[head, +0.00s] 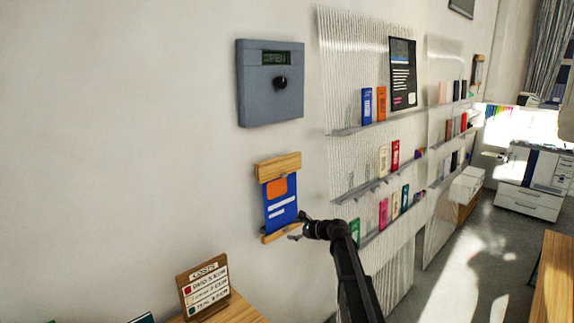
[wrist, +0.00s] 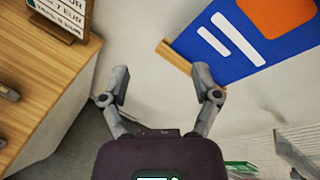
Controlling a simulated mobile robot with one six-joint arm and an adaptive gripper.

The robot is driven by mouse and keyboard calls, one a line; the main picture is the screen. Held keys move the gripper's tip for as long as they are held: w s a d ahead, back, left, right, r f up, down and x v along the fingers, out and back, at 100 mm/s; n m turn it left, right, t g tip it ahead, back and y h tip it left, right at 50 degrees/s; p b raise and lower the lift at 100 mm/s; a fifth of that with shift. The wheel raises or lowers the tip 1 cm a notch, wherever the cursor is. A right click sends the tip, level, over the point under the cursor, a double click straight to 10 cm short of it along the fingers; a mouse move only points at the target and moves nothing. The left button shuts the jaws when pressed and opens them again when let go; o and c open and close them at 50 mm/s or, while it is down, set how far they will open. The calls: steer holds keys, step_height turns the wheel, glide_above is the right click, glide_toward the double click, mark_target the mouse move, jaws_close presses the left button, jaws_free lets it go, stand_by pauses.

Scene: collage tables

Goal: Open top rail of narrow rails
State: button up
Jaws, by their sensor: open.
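The narrow rails are two wooden bars on the wall in the head view: a top rail (head: 278,166) and a thinner-looking bottom rail (head: 272,237). A blue poster (head: 281,207) with an orange patch and white lines hangs between them. In the wrist view the poster (wrist: 245,45) is at the upper right, with one wooden rail (wrist: 172,54) along its edge. My gripper (head: 299,228) is beside the bottom rail, below the top rail. In the wrist view my gripper (wrist: 160,80) is open and empty, its right finger overlapping the rail's end; contact is unclear.
A grey wall box (head: 270,83) with a knob is above the rails. A wooden price sign (head: 204,287) stands on a table (wrist: 55,80) at the lower left. Shelves with books (head: 380,126) line the wall to the right. The wall left of the rails is clear.

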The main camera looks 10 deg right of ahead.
mark_target(286, 175)
steer(key=w+d+r+m+t+p, duration=0.4)
steer(key=w+d+r+m, duration=0.4)
steer(key=w+r, duration=0.3)
steer(key=shift+w+r+m+t+p, duration=0.25)
steer(key=shift+r+m+t+p, duration=0.2)
steer(key=shift+r+m, duration=0.2)
steer(key=shift+w, duration=0.1)
steer(key=x, duration=1.3)
steer(key=shift+w+a+r, duration=0.15)
steer(key=shift+w+a, duration=0.05)
steer(key=shift+a, duration=0.05)
steer(key=shift+c, duration=0.2)
steer(key=shift+d, duration=0.1)
jaws_close()
